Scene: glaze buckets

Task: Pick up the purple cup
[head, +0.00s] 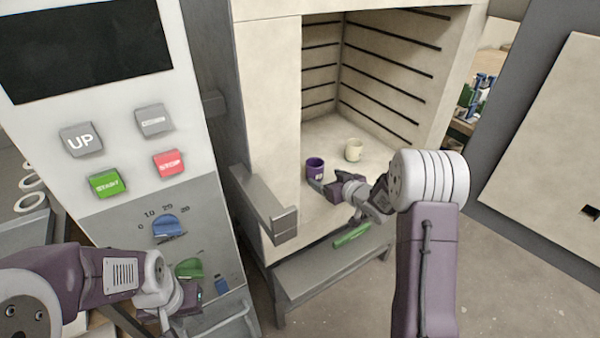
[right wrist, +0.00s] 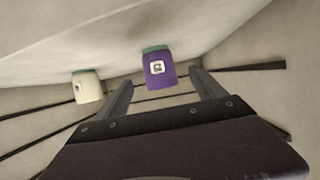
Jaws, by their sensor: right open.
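The purple cup (head: 315,167) stands on the floor of the open kiln chamber, near its left wall. It has a white square label, seen in the right wrist view (right wrist: 158,70), where it appears upside down. My right gripper (head: 323,187) reaches into the kiln, right beside the cup. Its two fingers (right wrist: 162,78) are spread apart, and the cup shows between the fingertips with a gap on each side. I cannot tell how deep the cup sits between them. My left gripper (head: 192,297) is low at the left, by the control panel; its fingers are not clear.
A cream cup (head: 353,149) stands behind and right of the purple cup; it also shows in the right wrist view (right wrist: 88,86). The kiln walls (head: 270,120) close in on the left. The control panel (head: 110,150) is at left.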

